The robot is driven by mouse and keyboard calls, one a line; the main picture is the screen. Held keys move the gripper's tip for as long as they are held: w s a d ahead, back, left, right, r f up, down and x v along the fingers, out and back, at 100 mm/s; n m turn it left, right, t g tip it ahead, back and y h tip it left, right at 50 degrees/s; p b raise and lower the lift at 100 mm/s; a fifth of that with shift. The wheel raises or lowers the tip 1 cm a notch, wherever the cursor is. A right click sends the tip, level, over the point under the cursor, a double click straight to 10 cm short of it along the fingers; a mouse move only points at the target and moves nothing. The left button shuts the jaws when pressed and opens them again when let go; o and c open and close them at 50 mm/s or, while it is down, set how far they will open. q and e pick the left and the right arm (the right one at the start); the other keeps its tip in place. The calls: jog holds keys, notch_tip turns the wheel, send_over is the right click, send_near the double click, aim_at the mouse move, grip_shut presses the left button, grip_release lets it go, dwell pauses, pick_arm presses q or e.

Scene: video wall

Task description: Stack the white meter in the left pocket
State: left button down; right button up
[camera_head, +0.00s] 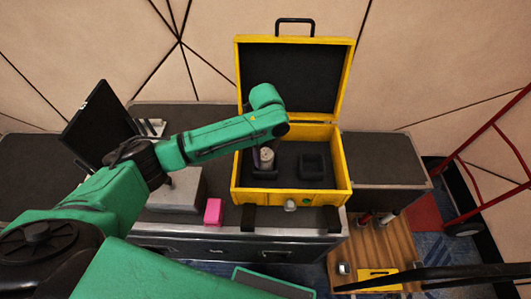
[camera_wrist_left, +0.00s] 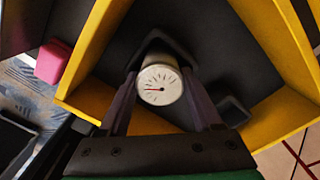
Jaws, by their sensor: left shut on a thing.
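The white meter (camera_wrist_left: 160,86) is a short cylinder with a round dial face and a needle. It also shows in the head view (camera_head: 267,155). My left gripper (camera_head: 262,158) is shut on it, with a dark finger on each side in the wrist view (camera_wrist_left: 160,100). The meter is over the left pocket (camera_wrist_left: 178,42), a dark square-rimmed holder in the yellow case, partly hidden by the meter and gripper. I cannot tell whether the meter touches the pocket's bottom. The right pocket (camera_head: 312,166) looks empty. My right gripper is not in view.
The yellow case (camera_head: 240,198) stands open on a dark cabinet, its lid (camera_head: 292,78) upright behind. A pink block (camera_head: 213,211) and a grey box (camera_head: 177,190) lie left of it. A monitor (camera_head: 98,122) stands further left. The dark top at right (camera_head: 384,173) is clear.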

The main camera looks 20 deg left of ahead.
pick_arm(q)
jog(key=shift+c, duration=2.1)
grip_release()
jog(key=shift+f, duration=0.1)
jog(key=o, duration=0.4)
jog(key=shift+c, duration=0.2)
notch_tip(320, 180, up, 13)
jog(key=shift+f+b, duration=0.15)
jog(key=shift+b, duration=0.15)
jog(key=shift+f, duration=0.1)
